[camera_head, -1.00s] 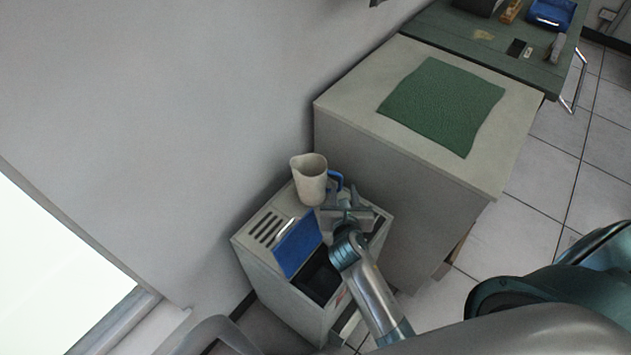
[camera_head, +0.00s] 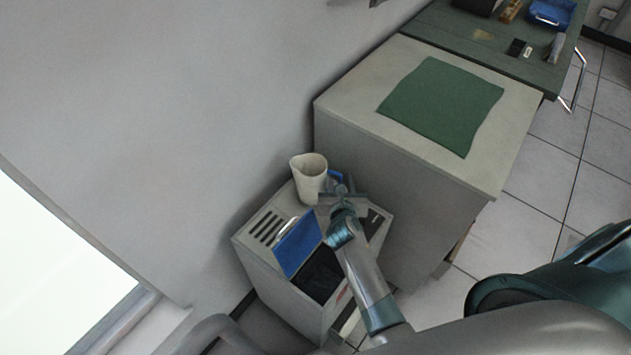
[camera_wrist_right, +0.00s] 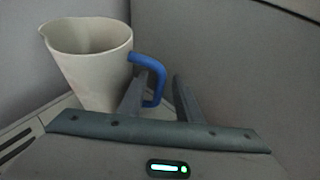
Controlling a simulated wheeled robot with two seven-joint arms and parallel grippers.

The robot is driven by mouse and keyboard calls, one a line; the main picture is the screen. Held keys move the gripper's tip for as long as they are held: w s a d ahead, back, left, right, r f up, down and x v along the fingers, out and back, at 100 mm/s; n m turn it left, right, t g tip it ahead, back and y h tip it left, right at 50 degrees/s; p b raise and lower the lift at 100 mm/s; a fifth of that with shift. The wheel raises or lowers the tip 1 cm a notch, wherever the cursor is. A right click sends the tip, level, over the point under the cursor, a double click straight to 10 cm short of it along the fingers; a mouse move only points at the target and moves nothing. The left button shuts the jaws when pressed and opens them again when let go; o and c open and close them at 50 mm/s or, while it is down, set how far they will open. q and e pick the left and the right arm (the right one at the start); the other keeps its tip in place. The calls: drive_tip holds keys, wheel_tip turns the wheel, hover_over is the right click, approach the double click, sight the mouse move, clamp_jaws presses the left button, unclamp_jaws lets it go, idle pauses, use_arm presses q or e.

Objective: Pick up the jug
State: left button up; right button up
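The jug (camera_head: 309,180) is cream-coloured with a blue handle, and stands upright on top of the grey cabinet unit (camera_head: 262,257). In the right wrist view the jug (camera_wrist_right: 88,68) is at the left, with its handle (camera_wrist_right: 150,66) pointing right. My right gripper (camera_head: 346,187) is beside the jug on its handle side. In the right wrist view its fingers (camera_wrist_right: 160,92) are apart. The left finger overlaps the handle, and the handle's lower part shows between the fingers. I cannot tell whether they touch. My left gripper is not in view.
The unit has a raised blue lid (camera_head: 298,248) and a dark opening (camera_head: 319,274) close to my right forearm. A taller grey cabinet (camera_head: 350,105) with a green mat (camera_head: 442,106) stands just right of the jug. The wall is behind the jug.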

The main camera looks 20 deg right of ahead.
drive_tip(key=shift+x, duration=1.55)
drive_tip(key=shift+a, duration=0.1)
clamp_jaws()
idle(0.4)
